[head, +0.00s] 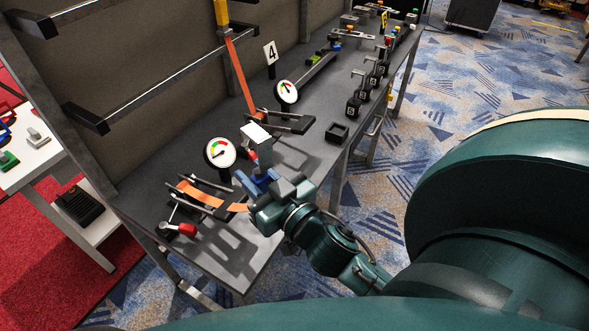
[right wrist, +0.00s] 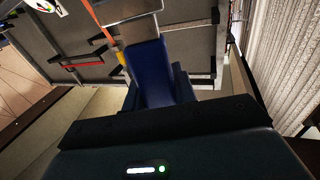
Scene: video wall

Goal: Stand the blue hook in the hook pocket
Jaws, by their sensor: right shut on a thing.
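The blue hook (head: 255,183) is at my right gripper (head: 277,192), above the front part of the dark bench. The gripper is shut on it, and the fingers and wrist cover part of the hook. In the right wrist view a blue part (right wrist: 150,70) stands out in front of the gripper, with a grey piece at its far end. A small black open-topped box (head: 337,133) sits at the bench's right edge, apart from the gripper; it looks like the hook pocket, but I cannot be sure. My left gripper is not in view.
A round dial (head: 219,153) and a pale-topped block (head: 255,132) stand close behind the gripper. An orange strap (head: 205,195) and a red-handled clamp (head: 180,229) lie to its left. A second dial (head: 286,92) and several black weights stand farther back. Bench around the black box is clear.

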